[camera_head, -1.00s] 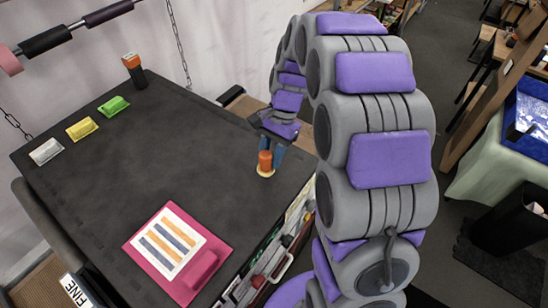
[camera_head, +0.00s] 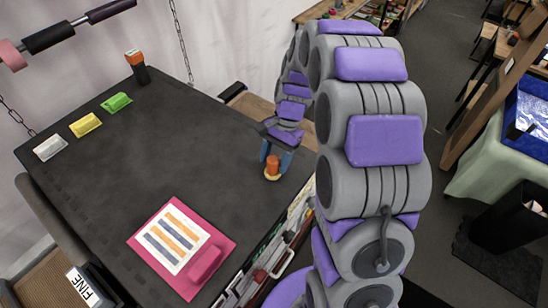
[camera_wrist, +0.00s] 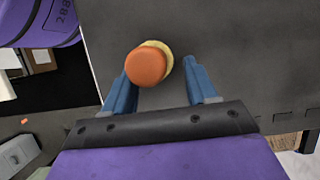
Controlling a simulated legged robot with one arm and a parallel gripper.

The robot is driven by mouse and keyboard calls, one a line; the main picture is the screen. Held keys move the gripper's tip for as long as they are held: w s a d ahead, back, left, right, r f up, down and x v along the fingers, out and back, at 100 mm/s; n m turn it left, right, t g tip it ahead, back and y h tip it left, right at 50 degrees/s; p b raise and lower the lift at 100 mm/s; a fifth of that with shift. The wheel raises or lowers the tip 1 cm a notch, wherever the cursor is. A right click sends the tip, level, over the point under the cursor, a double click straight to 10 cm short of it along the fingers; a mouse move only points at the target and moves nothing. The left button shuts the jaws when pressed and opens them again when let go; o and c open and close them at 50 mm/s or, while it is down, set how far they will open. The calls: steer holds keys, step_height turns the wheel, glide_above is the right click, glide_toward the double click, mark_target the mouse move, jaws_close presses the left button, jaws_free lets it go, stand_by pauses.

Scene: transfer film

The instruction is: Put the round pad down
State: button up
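The round pad has an orange cylindrical handle and a pale yellow round base. In the head view the round pad (camera_head: 272,168) is upright at the right part of the dark table (camera_head: 190,135), near its edge; it looks to rest on the table. My gripper (camera_head: 274,161) is above and around it, with blue fingers on either side. In the wrist view the pad (camera_wrist: 147,66) is close to the left finger, with a clear gap to the right finger. The fingers (camera_wrist: 158,72) are wide apart. Contact with the left finger is hard to tell.
A pink board (camera_head: 217,236) with a striped sheet (camera_head: 171,238) lies at the table's front. White (camera_head: 50,148), yellow (camera_head: 85,125) and green (camera_head: 117,103) blocks line the left side. A dark orange-topped post (camera_head: 137,66) stands at the far corner. The table's middle is clear.

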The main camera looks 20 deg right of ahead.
steer(key=shift+d, duration=1.1)
steer(key=shift+d+r, duration=0.2)
steer(key=shift+d, duration=0.1)
steer(key=b+v, duration=0.2)
steer(key=v, duration=1)
steer(key=s+a+r+n+h, duration=0.1)
steer(key=s+a+n, duration=0.2)
steer(key=s+a, duration=0.45)
steer(key=s+f+n+h, duration=0.1)
steer(key=s+n, duration=0.1)
steer(key=s, duration=0.5)
steer(key=s+f+n, duration=0.2)
steer(key=s+n, duration=0.1)
steer(key=s, duration=0.5)
steer(key=s+f+n+h, duration=0.1)
steer(key=s+f+n, duration=0.1)
steer(key=s, duration=0.6)
steer(key=shift+s+d+n+t+h, duration=0.1)
steer(key=shift+n+t+h, duration=0.2)
steer(key=shift+n+t, duration=0.1)
steer(key=shift+d+f, duration=0.1)
steer(key=shift+d, duration=0.1)
